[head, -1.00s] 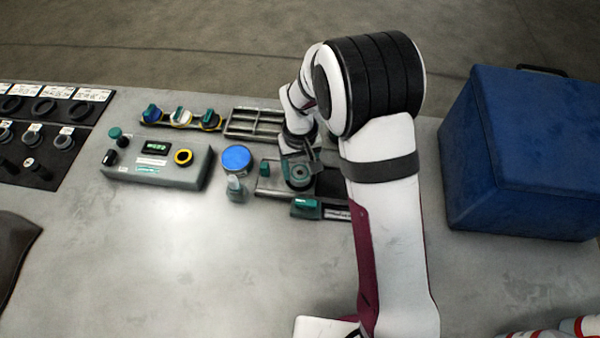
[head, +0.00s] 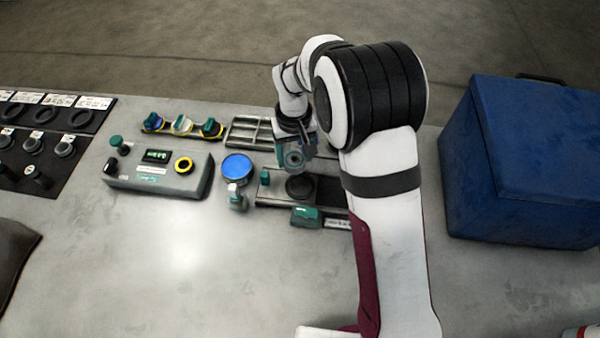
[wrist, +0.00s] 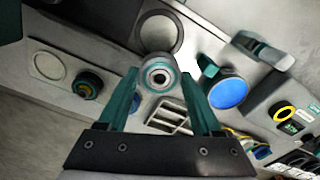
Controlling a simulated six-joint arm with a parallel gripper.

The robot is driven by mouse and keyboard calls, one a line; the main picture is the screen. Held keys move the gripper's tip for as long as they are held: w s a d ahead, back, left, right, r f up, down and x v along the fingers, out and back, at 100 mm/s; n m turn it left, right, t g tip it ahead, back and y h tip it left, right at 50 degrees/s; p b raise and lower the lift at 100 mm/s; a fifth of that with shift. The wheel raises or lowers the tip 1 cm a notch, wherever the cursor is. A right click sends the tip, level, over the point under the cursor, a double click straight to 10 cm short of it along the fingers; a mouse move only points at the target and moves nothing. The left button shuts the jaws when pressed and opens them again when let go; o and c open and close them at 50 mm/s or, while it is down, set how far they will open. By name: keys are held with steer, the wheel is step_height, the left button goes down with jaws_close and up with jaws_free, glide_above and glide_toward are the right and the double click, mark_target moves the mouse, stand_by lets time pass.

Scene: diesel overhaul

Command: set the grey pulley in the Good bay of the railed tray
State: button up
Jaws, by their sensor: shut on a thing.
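My gripper (head: 293,160) is shut on the grey pulley (wrist: 158,76), a small ringed disc with a dark central hole between the teal fingertips in the wrist view. In the head view the pulley (head: 293,158) hangs above the table, over the back of a dark fixture. A grey tray with rails and several bays (head: 240,131) lies behind and left of my gripper. It also shows in the wrist view (wrist: 172,113), partly covered by the pulley and fingers. I cannot read any bay label, so I cannot tell which bay is Good.
The dark fixture (head: 272,198) has a round seat (head: 300,188) and a teal knob. A blue-topped post (head: 237,166), a grey control box (head: 160,178) and a row of coloured knobs (head: 182,125) stand left. A blue case (head: 525,165) is right. The front table is clear.

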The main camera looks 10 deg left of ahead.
steer(key=shift+t+y, duration=0.4)
steer(key=shift+t, duration=0.4)
steer(key=w+a, duration=0.3)
steer(key=w, duration=0.1)
steer(key=w+a, duration=0.2)
steer(key=w, duration=0.2)
steer(key=w+a+f, duration=0.1)
steer(key=w+a, duration=0.2)
steer(key=w, duration=0.1)
steer(key=shift+a, duration=0.3)
steer(key=shift+f, duration=1.05)
steer(key=shift+f, duration=0.25)
steer(key=shift+f, duration=0.5)
steer(key=o, duration=1.6)
steer(key=shift+f, duration=0.1)
steer(key=shift+c, duration=0.2)
step_height(320, 180, up, 7)
